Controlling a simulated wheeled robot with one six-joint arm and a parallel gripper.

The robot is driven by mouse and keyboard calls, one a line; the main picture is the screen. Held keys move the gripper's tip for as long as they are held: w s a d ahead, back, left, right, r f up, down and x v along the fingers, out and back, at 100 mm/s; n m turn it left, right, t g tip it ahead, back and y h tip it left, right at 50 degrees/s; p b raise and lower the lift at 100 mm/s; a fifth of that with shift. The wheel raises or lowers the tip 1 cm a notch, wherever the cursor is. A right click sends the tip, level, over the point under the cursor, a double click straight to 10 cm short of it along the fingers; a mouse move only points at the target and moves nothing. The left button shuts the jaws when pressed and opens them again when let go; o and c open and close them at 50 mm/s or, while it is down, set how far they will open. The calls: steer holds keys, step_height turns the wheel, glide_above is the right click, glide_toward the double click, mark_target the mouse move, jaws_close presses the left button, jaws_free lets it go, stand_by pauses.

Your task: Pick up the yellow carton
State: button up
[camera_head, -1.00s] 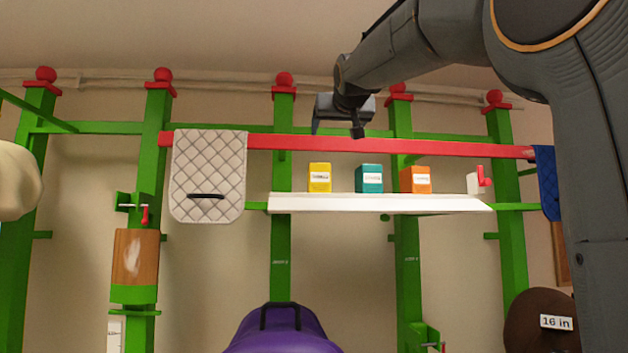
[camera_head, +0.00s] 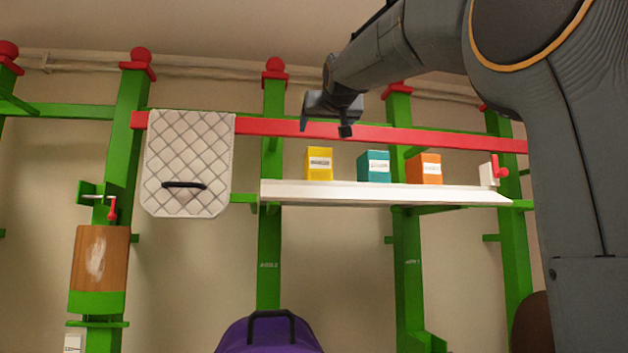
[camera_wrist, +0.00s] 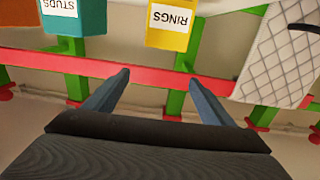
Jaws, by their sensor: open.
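The yellow carton (camera_head: 319,163) stands upright at the left part of the white shelf (camera_head: 385,192). In the wrist view the yellow carton (camera_wrist: 172,26) appears upside down at the top, with a white label reading RINGS. My gripper (camera_head: 326,130) is open and empty, in front of the red rail and above the yellow carton in the head view. In the wrist view its two fingers (camera_wrist: 158,92) are spread, with the red rail behind them and the carton beyond their tips. Nothing is between the fingers.
A teal carton (camera_head: 374,166) and an orange carton (camera_head: 423,168) stand to the right on the shelf. A red rail (camera_head: 270,127) runs above the cartons. A quilted pad (camera_head: 188,165) hangs at left. A purple object (camera_head: 268,335) is below.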

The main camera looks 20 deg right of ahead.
mark_target(318, 151)
steer(key=f+b, duration=0.1)
steer(key=w+f+b, duration=0.1)
steer(key=f+b, duration=0.1)
steer(key=w+f+b, duration=0.1)
steer(key=f+b, duration=0.1)
steer(key=shift+a+f, duration=0.15)
steer(key=shift+f, duration=0.1)
steer(key=p+x, duration=0.1)
steer(key=x, duration=0.1)
steer(key=p+x, duration=0.1)
steer(key=x, duration=0.1)
steer(key=p+x, duration=0.2)
steer(key=shift+w+d, duration=0.2)
steer(key=shift+d, duration=0.1)
steer(key=shift+w+d+p, duration=0.15)
steer(key=shift+w+p, duration=0.2)
steer(key=shift+w, duration=0.3)
steer(key=c, duration=1.4)
steer(key=shift+r, duration=0.15)
